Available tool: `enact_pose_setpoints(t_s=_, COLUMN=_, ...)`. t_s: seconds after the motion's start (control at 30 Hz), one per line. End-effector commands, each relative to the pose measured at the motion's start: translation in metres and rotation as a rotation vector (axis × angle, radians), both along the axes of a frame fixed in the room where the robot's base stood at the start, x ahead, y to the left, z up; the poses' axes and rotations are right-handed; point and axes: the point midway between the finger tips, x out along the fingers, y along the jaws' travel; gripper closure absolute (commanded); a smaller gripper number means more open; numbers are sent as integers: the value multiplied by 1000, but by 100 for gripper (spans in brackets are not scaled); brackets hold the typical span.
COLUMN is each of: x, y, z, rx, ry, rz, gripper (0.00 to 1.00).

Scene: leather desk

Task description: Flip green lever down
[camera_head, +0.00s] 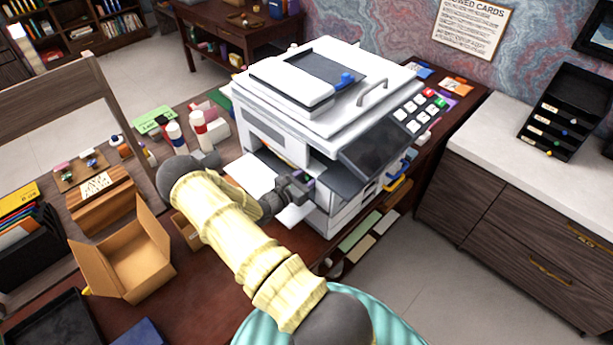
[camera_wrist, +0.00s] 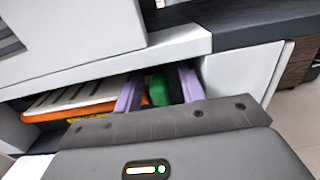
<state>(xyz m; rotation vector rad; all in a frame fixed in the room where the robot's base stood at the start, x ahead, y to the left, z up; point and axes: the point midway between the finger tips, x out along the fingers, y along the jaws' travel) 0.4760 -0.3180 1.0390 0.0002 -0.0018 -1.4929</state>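The green lever (camera_wrist: 157,90) shows in the wrist view inside a dark opening low in the white printer (camera_wrist: 90,45). My gripper (camera_wrist: 160,90) reaches into this opening with its two light purple fingers apart. The lever shows between the fingers, nearer the left one, with a dark gap on its right. I cannot tell whether a finger touches it. In the head view my gripper (camera_head: 306,178) is at the front of the printer (camera_head: 265,115), below its screen, and the lever is hidden.
An orange and grey part (camera_wrist: 75,105) lies in the opening left of my fingers. The printer casing closes in above. White paper (camera_head: 252,172) sticks out beside my gripper. An open cardboard box (camera_head: 135,262) and bottles (camera_head: 177,135) stand on the desk to the left.

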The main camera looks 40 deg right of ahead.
Motion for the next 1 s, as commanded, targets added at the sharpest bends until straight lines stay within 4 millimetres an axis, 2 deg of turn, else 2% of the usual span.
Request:
enact_pose_setpoints(t_s=0.07, x=1, y=2, z=0, rx=0, ry=0, rz=4, gripper=62)
enact_pose_setpoints(t_s=0.2, x=2, y=4, z=0, rx=1, ry=1, rz=6, gripper=89)
enact_pose_setpoints(t_s=0.27, x=2, y=4, z=0, rx=1, ry=1, rz=6, gripper=100)
enact_pose_setpoints(t_s=0.57, x=1, y=4, z=-3, rx=-13, ry=2, rz=6, gripper=100)
enact_pose_setpoints(t_s=1.0, x=-1, y=13, z=-12, rx=-215, ry=-13, rz=1, gripper=100)
